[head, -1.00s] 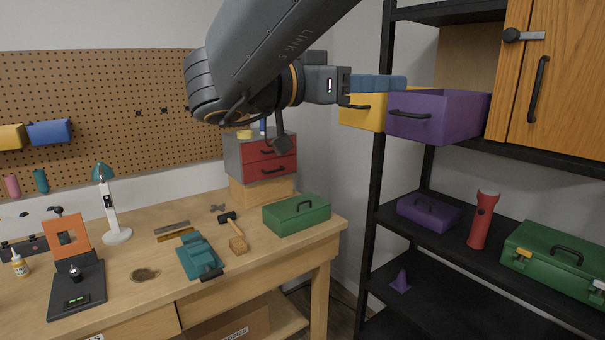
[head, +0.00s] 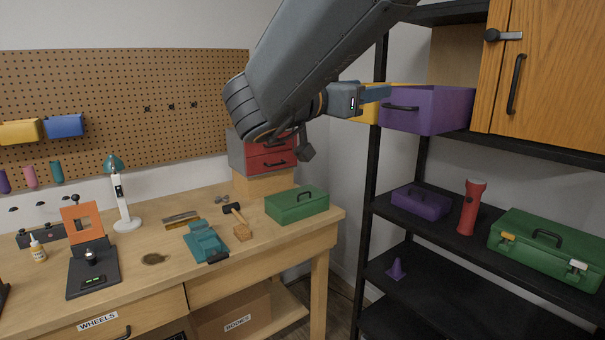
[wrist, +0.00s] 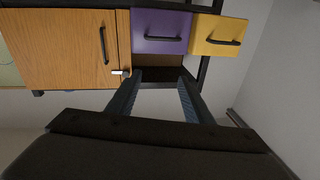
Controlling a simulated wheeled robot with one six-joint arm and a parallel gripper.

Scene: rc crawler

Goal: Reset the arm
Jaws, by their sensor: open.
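My gripper (head: 376,95) is raised in the upper middle of the head view, in front of the shelf's purple drawer (head: 428,112) and yellow drawer (head: 366,112). In the wrist view, my gripper (wrist: 162,88) shows two blue-grey fingers spread apart with nothing between them. Beyond them the wrist view shows the purple drawer (wrist: 160,34), the yellow drawer (wrist: 217,36) and the wooden cabinet door (wrist: 68,48). My arm hides part of the wall and the top of the red-fronted drawer box (head: 270,160). I cannot tell the exact gap between fingers and drawers.
The black shelf (head: 377,170) stands at right, holding a red flashlight (head: 471,208), a purple box (head: 421,203) and a green case (head: 548,247). The workbench (head: 160,278) at left carries a green toolbox (head: 297,205), a teal vise (head: 205,242) and a lamp (head: 121,195).

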